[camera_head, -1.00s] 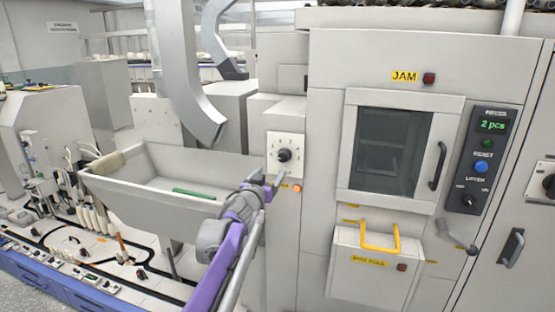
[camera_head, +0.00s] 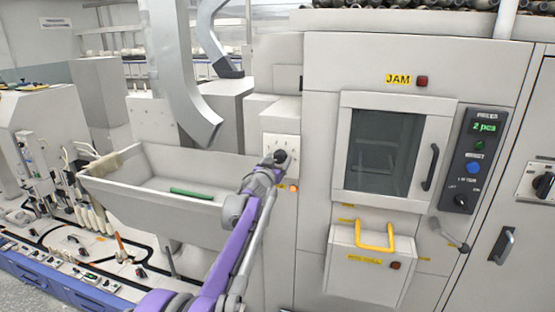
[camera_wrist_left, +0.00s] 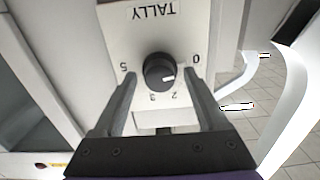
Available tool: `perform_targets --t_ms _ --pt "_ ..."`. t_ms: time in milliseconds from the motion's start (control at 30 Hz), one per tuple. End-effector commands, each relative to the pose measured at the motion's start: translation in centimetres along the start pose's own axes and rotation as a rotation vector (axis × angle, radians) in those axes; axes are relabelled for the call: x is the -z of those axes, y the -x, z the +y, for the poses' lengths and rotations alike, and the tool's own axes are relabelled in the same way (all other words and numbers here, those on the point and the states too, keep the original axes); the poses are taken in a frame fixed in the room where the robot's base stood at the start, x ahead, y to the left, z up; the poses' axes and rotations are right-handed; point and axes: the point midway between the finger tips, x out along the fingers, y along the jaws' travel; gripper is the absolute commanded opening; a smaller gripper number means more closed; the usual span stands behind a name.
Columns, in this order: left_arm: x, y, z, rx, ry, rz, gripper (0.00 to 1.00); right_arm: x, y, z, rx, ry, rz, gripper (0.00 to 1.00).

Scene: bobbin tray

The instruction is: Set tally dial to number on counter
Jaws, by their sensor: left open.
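The tally dial (camera_wrist_left: 160,72) is a black round knob on a white plate (camera_wrist_left: 135,40) marked TALLY, upside down in the left wrist view. Its white mark points right and slightly down, between the 0 and the 2; the right finger covers the plate there. 3 and 5 also show. My left gripper (camera_wrist_left: 161,90) is open, one finger on either side of the knob; I cannot tell whether they touch it. In the head view my left gripper (camera_head: 272,162) is at the plate (camera_head: 290,143) and partly hides the dial. The counter (camera_head: 485,127) reads 2 pcs in green.
A grey trough (camera_head: 150,208) with a green bar (camera_head: 191,193) stands left of the plate. Right of it are a windowed door (camera_head: 380,155) and a box (camera_head: 365,275) with a yellow handle (camera_head: 375,243). A metal duct (camera_head: 172,70) hangs above the trough.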

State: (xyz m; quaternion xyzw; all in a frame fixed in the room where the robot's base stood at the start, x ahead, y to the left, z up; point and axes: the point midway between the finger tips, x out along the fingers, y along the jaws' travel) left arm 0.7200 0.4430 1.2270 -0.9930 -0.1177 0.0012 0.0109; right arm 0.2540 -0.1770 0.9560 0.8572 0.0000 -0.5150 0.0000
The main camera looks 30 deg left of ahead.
Motion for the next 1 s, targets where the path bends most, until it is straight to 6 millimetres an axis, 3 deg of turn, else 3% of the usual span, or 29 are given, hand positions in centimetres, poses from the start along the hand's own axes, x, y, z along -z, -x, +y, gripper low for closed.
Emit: perform_targets --t_ms 233,633,1000 --pt "-0.07 -0.02 0.02 0.0 0.0 0.0 0.73 -0.04 -0.03 0.0 0.0 0.0 0.0 0.0" --pt "-0.05 0.0 0.01 0.0 0.0 0.0 0.01 -0.03 -0.02 0.0 0.0 0.0 0.0 0.0" --pt "-0.04 0.0 0.02 0.0 -0.039 0.0 0.0 -0.02 -0.02 0.0 0.0 0.0 0.0 0.0"
